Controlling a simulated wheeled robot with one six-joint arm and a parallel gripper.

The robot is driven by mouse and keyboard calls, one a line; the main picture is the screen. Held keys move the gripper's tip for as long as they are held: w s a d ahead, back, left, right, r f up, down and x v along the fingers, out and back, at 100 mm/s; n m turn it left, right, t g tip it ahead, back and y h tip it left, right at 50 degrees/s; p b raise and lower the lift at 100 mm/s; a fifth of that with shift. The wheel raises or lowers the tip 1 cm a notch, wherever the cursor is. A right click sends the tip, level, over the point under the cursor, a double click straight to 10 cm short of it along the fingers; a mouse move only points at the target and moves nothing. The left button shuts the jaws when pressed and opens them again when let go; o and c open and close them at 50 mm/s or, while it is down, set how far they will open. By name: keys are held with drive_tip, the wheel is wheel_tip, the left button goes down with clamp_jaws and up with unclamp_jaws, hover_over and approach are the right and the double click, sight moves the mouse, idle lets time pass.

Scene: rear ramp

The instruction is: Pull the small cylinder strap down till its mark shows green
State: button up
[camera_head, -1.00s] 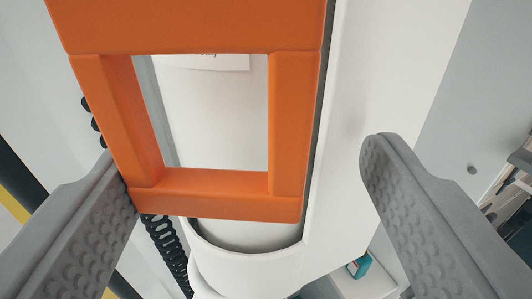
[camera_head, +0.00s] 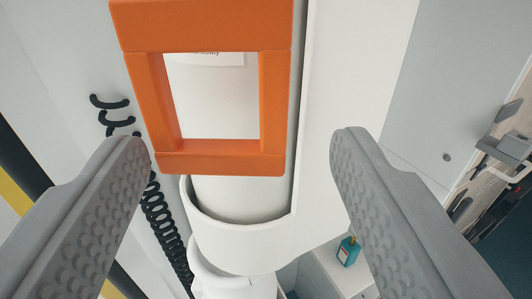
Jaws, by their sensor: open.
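The orange strap handle (camera_head: 220,163), a square loop with an open window, hangs at the upper middle in front of a white cylinder (camera_head: 235,195). Its upper part runs out of the picture at the top. The cylinder stands in a white holder (camera_head: 240,235). My gripper (camera_head: 243,145) is open, one finger at the left and one at the right of the handle's lower part. The fingers hold nothing. No green mark shows in this view.
A black coiled cord (camera_head: 160,220) hangs left of the cylinder. A dark pole with a yellow stripe (camera_head: 14,193) is at far left. A teal bottle (camera_head: 348,251) stands on a white surface at lower right. Grey fittings (camera_head: 505,148) are at the right edge.

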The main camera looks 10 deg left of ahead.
drive_tip(key=s+d, duration=0.4)
drive_tip(key=s, duration=1.1)
drive_tip(key=shift+s+r, duration=0.15)
drive_tip(key=shift+s, duration=0.05)
drive_tip(key=shift+d, duration=0.15)
drive_tip(key=s+d+f+m+h, duration=0.2)
drive_tip(key=s+d+f+h, duration=0.1)
drive_tip(key=s+d+f, duration=1.3)
wheel_tip(320, 180, down, 3)
drive_tip(key=shift+s+d+r, duration=0.1)
drive_tip(key=shift+s+d, duration=0.3)
drive_tip(key=shift+d, duration=0.05)
drive_tip(key=shift+w+d, duration=0.1)
drive_tip(key=shift+w, duration=0.05)
